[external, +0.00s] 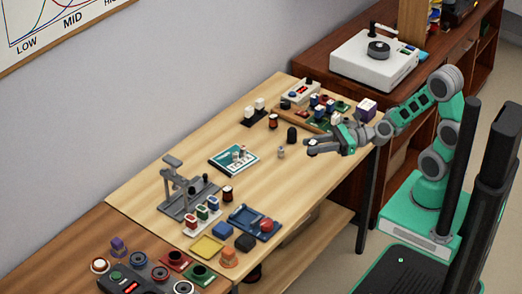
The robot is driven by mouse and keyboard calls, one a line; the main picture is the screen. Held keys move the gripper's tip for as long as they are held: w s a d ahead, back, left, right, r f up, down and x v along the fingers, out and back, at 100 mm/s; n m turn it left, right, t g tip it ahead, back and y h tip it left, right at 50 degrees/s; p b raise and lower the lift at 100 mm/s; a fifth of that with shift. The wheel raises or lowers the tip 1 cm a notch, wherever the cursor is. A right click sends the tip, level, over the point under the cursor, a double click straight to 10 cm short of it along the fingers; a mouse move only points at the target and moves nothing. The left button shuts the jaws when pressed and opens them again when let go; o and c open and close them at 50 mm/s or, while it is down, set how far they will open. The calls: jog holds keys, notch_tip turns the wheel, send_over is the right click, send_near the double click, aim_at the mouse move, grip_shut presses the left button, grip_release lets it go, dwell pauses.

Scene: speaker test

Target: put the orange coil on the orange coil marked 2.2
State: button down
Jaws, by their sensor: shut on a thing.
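My gripper (320,147) is over the right part of the light wooden table, near its right edge. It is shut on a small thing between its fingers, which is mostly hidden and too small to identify. A small dark-ended, orange-brown coil-like piece (273,121) stands upright on the table, left of and beyond my gripper. A similar piece (228,194) stands near the grey stand. An orange rounded piece (229,258) is at the table's near end. No 2.2 marking is readable, so I cannot tell which piece carries it.
A dark rounded piece (292,134) and a small grey piece (281,152) stand left of my gripper. A wooden tray (293,117) with coloured blocks lies behind it. A teal-and-white card (234,159), grey stand (182,196) and blue tray (254,222) are farther left.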

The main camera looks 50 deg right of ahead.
jog(key=w+d+r+m+t+h+p, duration=0.2)
jog(key=w+d+m+t+h, duration=0.3)
jog(key=w+d, duration=0.5)
jog(key=w+d+r+m+t+h+p, duration=0.2)
jog(key=w+d+m+h, duration=0.2)
jog(key=w+d+h, duration=0.55)
jog(key=y+b, duration=0.1)
jog(key=y, duration=0.2)
send_over(274, 116)
jog(key=s, duration=0.1)
notch_tip(274, 116, down, 9)
jog(key=shift+r, duration=0.2)
jog(key=shift+w+f, duration=0.2)
jog(key=shift+f, duration=0.05)
jog(key=f, duration=0.3)
jog(key=shift+w+f+b, duration=0.25)
jog(key=shift+f+b, duration=0.05)
